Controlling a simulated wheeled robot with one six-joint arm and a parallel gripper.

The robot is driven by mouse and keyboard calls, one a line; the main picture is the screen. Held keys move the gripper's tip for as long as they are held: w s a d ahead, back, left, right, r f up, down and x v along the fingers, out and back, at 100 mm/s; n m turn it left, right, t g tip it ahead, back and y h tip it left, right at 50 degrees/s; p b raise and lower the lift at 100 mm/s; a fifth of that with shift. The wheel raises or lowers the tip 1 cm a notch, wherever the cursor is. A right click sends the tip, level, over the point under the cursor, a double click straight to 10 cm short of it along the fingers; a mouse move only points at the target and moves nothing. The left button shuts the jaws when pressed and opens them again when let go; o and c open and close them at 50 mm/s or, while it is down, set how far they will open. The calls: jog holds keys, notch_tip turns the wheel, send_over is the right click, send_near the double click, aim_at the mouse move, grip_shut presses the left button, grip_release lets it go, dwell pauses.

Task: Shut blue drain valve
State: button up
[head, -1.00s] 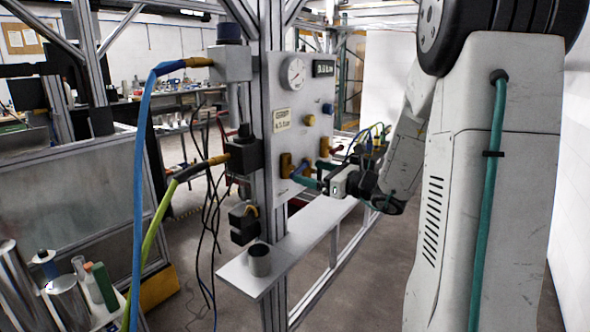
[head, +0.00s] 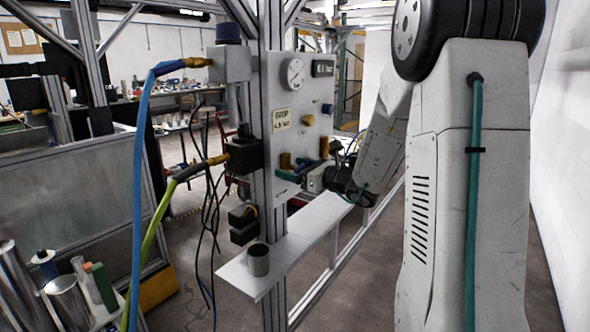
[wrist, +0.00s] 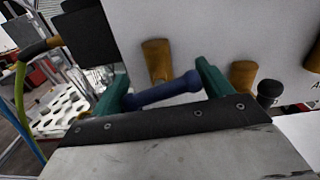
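The blue valve handle (wrist: 162,90) lies nearly level in the wrist view, slightly higher at its right end. A brass valve body (wrist: 157,58) shows behind and above it on the pale panel. My gripper (wrist: 161,88) has its two green fingers wide apart, one near each end of the handle. I cannot tell whether the fingers touch it. In the head view my gripper (head: 295,171) is at the lower part of the panel (head: 290,115), by the brass fittings, and largely hides the handle.
A second brass fitting (wrist: 242,75) and a dark knob (wrist: 269,92) sit close to my right finger. A shelf (head: 305,228) with a grey cup (head: 258,260) runs below the panel. Hoses and black cables hang left of the post.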

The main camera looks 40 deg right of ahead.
jog(key=shift+m, duration=1.5)
jog(key=o, duration=0.7)
jog(key=v, duration=0.8)
jog(key=shift+w, duration=0.1)
